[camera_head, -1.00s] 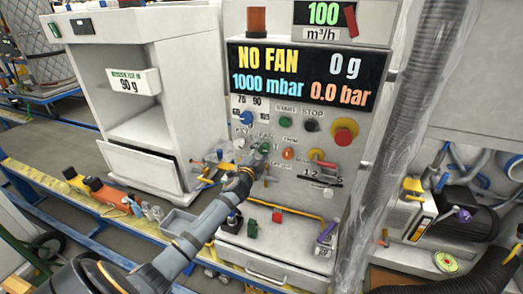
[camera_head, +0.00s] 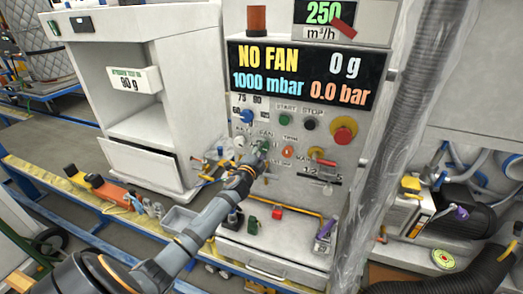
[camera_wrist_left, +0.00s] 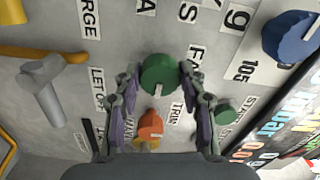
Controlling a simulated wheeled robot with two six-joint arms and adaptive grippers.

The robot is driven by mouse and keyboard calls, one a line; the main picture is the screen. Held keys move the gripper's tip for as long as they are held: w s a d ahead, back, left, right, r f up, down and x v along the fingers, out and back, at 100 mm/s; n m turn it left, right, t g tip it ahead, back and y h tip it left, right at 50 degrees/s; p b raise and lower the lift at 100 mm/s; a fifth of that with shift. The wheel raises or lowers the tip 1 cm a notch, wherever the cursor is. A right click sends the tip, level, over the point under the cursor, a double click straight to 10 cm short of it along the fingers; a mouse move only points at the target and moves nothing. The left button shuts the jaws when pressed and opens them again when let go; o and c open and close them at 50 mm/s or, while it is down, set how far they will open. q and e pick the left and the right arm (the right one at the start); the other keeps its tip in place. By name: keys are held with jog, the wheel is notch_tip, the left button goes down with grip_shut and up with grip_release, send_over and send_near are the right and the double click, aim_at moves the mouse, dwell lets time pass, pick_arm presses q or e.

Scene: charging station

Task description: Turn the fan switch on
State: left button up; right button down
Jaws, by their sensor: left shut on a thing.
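The green fan switch (camera_wrist_left: 158,73) is a round knob on the grey control panel (camera_head: 345,170), beside a partly hidden label starting with F in the left wrist view. My left gripper (camera_wrist_left: 162,86) has one finger on each side of this knob and is shut on it. In the head view the left gripper (camera_head: 260,158) reaches the panel from the lower left and hides part of the knob. The display (camera_head: 305,75) reads NO FAN, 0 g, 1000 mbar and 0.0 bar. My right gripper is not in view.
An orange knob (camera_wrist_left: 151,124) and a smaller green button (camera_wrist_left: 225,114) sit near the fingers. A blue knob (camera_wrist_left: 290,36) and a grey lever (camera_wrist_left: 43,88) are further off. A red emergency button (camera_head: 343,131) is to the right on the panel.

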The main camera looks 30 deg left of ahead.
pick_arm(q)
jog(key=shift+f, duration=0.1)
jog(key=o, duration=1.1)
jog(key=v, duration=1.2)
jog(key=shift+d, duration=0.1)
